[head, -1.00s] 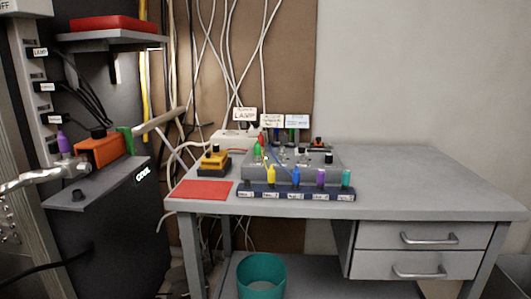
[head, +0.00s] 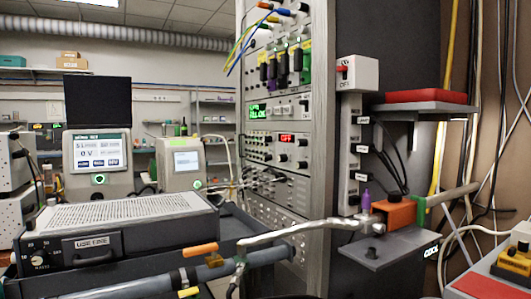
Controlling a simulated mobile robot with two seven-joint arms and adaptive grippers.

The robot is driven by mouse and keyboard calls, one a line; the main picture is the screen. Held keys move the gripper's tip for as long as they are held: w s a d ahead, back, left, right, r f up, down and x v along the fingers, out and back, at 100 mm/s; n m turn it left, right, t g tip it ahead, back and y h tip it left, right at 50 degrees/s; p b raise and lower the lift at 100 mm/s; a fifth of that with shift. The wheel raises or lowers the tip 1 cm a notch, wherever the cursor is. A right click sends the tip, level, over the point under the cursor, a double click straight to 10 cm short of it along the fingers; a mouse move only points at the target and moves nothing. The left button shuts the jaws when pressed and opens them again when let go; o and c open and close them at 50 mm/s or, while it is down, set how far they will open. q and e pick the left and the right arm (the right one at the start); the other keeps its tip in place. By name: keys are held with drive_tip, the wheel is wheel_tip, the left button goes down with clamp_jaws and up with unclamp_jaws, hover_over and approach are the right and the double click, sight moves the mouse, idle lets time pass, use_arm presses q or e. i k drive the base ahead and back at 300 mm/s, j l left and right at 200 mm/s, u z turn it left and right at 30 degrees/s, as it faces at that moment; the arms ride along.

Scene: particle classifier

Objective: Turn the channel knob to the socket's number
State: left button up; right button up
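An electronics rack (head: 278,160) stands in the middle of the head view, with several black knobs and sockets. Coloured cables plug into its top panel (head: 265,15). Below them sits a row of coloured plugs (head: 285,65), then a green display (head: 258,112) and a red display (head: 286,138). A dial knob (head: 38,260) is on the front of a grey box (head: 120,240) at the lower left. I cannot tell which knob is the channel knob, and the socket numbers are too small to read. Neither gripper shows.
Two instruments with screens (head: 98,155) (head: 186,162) stand behind the box. The desk's red mat (head: 485,287) is at the lower right.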

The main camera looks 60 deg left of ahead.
sight(281, 158)
drive_tip(key=u, duration=1.6)
